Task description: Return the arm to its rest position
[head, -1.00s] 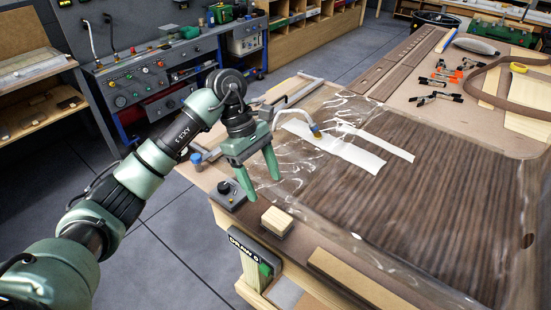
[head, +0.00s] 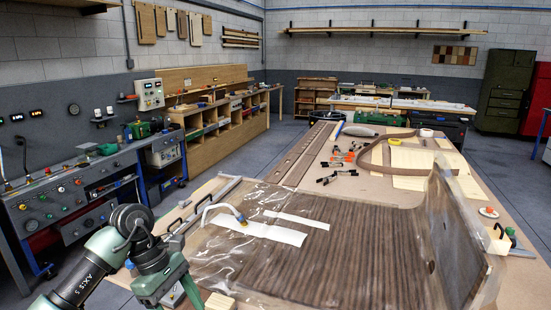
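My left arm comes in from the lower left. Its green gripper (head: 172,285) is at the bottom of the head view, over the near left corner of the workbench. The fingertips run to the picture's bottom edge, so their opening is hard to judge. No object shows in it. A wood block (head: 219,301) lies just right of it. The veneered panel (head: 330,255) lies under clear film on the bench, with white strips (head: 258,231) and a hose (head: 222,209) at its left end. My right gripper is out of view.
Clamps (head: 340,158), a curved veneer strip (head: 372,150) and a tape roll (head: 426,133) lie at the bench's far end. A dark curved panel (head: 440,225) stands at the right.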

